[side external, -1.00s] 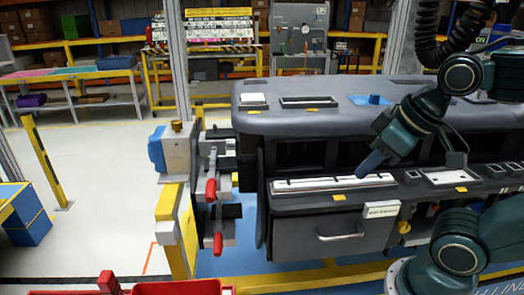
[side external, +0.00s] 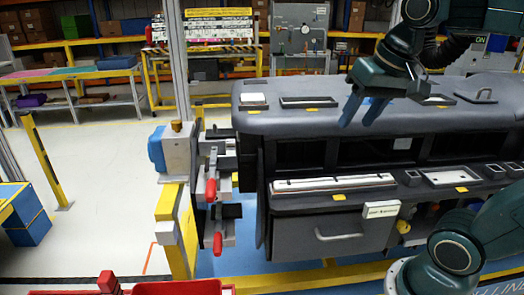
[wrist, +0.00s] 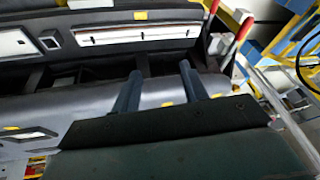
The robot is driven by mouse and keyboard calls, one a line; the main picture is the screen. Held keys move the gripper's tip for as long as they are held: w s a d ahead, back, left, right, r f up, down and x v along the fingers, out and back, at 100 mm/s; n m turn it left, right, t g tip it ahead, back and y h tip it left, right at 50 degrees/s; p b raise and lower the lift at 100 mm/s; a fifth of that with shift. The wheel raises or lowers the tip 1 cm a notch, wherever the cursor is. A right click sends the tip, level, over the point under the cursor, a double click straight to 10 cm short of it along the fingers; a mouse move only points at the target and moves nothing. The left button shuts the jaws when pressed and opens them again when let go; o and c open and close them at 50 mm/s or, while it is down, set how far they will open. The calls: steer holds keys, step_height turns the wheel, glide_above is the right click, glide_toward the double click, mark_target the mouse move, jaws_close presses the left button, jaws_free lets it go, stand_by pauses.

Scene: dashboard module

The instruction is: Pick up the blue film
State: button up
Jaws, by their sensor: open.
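My gripper (side external: 355,124) is open, with two blue fingers pointing down over the top of the grey dashboard module (side external: 275,121). In the wrist view my gripper (wrist: 160,69) shows the fingers apart, with no object between them. In the side view the fingers and wrist cover the spot on the dashboard top where a small blue piece showed earlier.
A long white-faced panel (side external: 334,184) lies on the dashboard's lower ledge. Red-handled clamps (side external: 211,190) stand at its left end. A red bin (side external: 180,288) is at the bottom. Open floor lies to the left.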

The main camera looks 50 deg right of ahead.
steer(key=w+d+r+m+g, duration=0.1)
steer(key=w+d+r+m, duration=0.25)
steer(key=d+m, duration=0.25)
steer(key=w+d+r+m+g, duration=0.2)
steer(key=d+r+m, duration=0.3)
steer(key=d, duration=0.1)
steer(key=d+r+m+g, duration=0.1)
steer(key=d+r+m, duration=0.2)
steer(key=d+m, duration=0.6)
steer(key=d, duration=0.4)
steer(key=shift+s+d+r+m+y, duration=0.15)
steer(key=shift+s+m+y, duration=0.15)
steer(key=shift+m+y, duration=0.1)
steer(key=shift+f, duration=4.3)
steer(key=shift+f, duration=2.6)
